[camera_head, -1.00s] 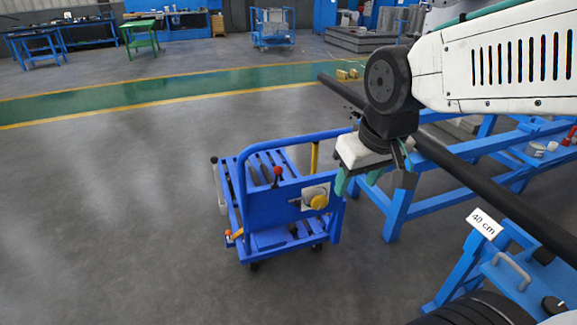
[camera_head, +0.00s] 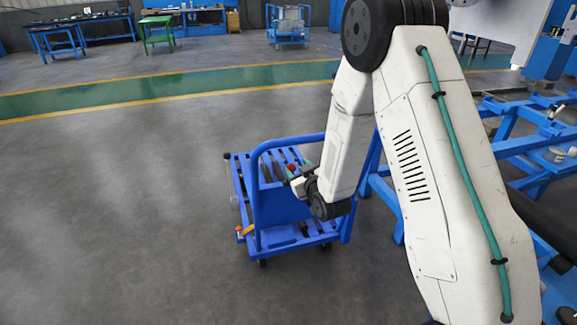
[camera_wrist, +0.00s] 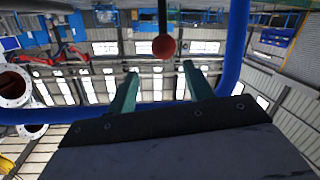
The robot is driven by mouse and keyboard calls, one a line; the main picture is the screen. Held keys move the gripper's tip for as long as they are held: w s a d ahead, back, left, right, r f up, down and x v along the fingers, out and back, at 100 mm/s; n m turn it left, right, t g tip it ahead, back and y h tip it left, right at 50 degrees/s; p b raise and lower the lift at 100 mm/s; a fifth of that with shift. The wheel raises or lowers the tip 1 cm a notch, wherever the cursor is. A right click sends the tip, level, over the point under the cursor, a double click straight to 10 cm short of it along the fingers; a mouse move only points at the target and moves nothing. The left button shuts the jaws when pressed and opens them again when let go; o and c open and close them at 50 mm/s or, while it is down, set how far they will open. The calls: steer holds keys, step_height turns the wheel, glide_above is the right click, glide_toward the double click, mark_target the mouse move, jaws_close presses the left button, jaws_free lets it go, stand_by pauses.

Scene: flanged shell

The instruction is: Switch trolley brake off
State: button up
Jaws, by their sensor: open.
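The blue trolley (camera_head: 278,207) stands on the grey floor, with its tubular push handle (camera_head: 262,150) rising at the near side. A red ball knob (camera_head: 291,167) shows at the top of its panel, close to my gripper (camera_head: 297,174). In the wrist view the red knob (camera_wrist: 164,46) sits on a dark stem, just past and between the two green fingertips of my gripper (camera_wrist: 158,72). The fingers are apart, with nothing between them. An orange part (camera_head: 245,231) shows low at the trolley's left. My arm hides the panel's right part.
A blue frame (camera_head: 375,185) stands right of the trolley, partly behind my arm. In the wrist view the blue handle tube (camera_wrist: 234,45) passes close on the right of my fingers. The floor (camera_head: 110,220) left of the trolley is clear.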

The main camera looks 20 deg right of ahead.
mark_target(288, 165)
steer(key=f, duration=0.2)
steer(key=f+t, duration=0.1)
steer(key=shift+s+a, duration=0.15)
steer(key=shift+s, duration=0.15)
steer(key=shift+w, duration=0.15)
steer(key=w, duration=0.5)
steer(key=w+a, duration=0.1)
steer(key=w, duration=0.1)
steer(key=shift+w, duration=0.15)
jaws_close()
steer(key=shift+t, duration=0.3)
